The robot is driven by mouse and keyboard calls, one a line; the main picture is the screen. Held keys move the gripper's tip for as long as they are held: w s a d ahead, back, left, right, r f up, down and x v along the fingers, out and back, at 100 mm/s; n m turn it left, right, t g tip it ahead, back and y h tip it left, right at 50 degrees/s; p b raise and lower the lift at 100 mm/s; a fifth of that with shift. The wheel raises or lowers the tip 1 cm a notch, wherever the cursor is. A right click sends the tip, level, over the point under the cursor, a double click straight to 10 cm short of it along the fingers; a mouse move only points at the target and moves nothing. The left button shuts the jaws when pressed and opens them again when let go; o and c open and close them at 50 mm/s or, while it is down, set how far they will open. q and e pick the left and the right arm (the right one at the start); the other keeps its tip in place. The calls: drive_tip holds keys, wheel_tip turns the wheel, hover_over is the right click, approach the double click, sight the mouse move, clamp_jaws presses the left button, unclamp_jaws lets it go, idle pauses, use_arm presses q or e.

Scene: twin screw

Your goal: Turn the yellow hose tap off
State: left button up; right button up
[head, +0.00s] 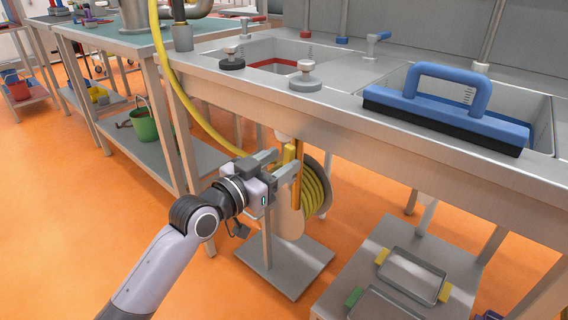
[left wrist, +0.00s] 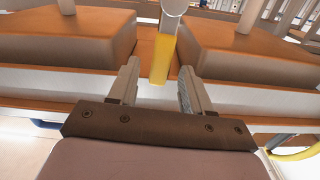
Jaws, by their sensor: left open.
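The yellow tap handle (head: 289,153) shows under the front edge of the sink bench, partly hidden by my left gripper. In the left wrist view the yellow handle (left wrist: 162,60) hangs from a pale round fitting (left wrist: 174,7) and lies between the lines of my two fingers, near their tips. My left gripper (head: 280,164) is open, with its fingers around or just short of the handle; a gap shows on each side of it in the left wrist view (left wrist: 159,75). My right gripper is not in view.
A yellow hose (head: 190,100) hangs down from the bench to a coiled hose reel (head: 316,188) just right of my left gripper. The steel sink bench (head: 350,130) is above. A blue-handled squeegee (head: 445,105) lies over the right basin. Trays (head: 412,275) stand on a low shelf at lower right.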

use_arm(q)
drive_tip(key=shift+x, duration=0.95)
clamp_jaws()
